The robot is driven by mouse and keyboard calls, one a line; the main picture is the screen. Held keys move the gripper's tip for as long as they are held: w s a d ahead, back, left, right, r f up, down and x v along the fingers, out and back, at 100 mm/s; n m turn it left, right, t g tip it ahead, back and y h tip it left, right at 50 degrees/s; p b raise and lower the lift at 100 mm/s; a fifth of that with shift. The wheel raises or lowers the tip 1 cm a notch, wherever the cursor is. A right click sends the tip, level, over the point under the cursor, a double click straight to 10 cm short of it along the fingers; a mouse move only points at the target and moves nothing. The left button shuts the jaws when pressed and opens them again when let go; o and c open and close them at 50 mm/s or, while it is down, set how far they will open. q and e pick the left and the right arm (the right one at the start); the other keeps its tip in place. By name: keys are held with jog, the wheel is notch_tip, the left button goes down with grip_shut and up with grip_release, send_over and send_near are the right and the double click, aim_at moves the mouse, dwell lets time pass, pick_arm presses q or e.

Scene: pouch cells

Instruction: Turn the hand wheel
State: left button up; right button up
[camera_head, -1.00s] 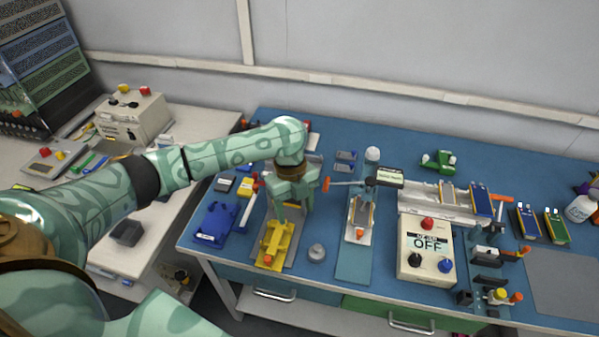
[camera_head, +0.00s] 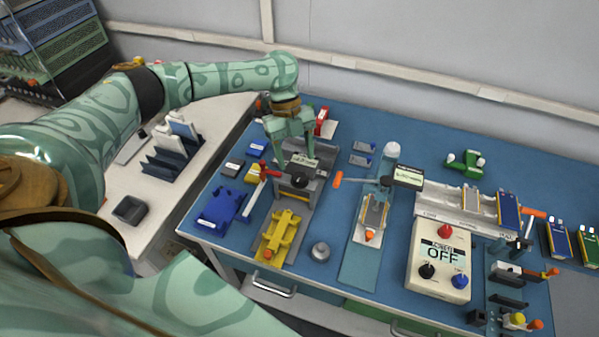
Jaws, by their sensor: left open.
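A small grey bench machine (camera_head: 298,188) stands behind the yellow fixture. A dark round part on its front looks like the hand wheel (camera_head: 287,178), though it is small and partly shaded. A small display sits on top of the machine. My left gripper (camera_head: 296,152) points down over the machine's top, its two fingers spread on either side of the display. It is open, with nothing visibly held, and sits above and behind the dark round part. I cannot tell whether the fingers touch the machine. My right gripper is out of view.
A red-handled lever (camera_head: 264,170) stands just left of the machine. The yellow fixture (camera_head: 281,231) and a grey knob (camera_head: 320,251) are in front. An orange-ended handle (camera_head: 338,180) is at the right. A white OFF control box (camera_head: 440,261) stands further right.

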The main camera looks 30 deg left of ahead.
aim_at(299, 176)
pick_arm(q)
jog(key=x, duration=0.5)
jog(key=c, duration=1)
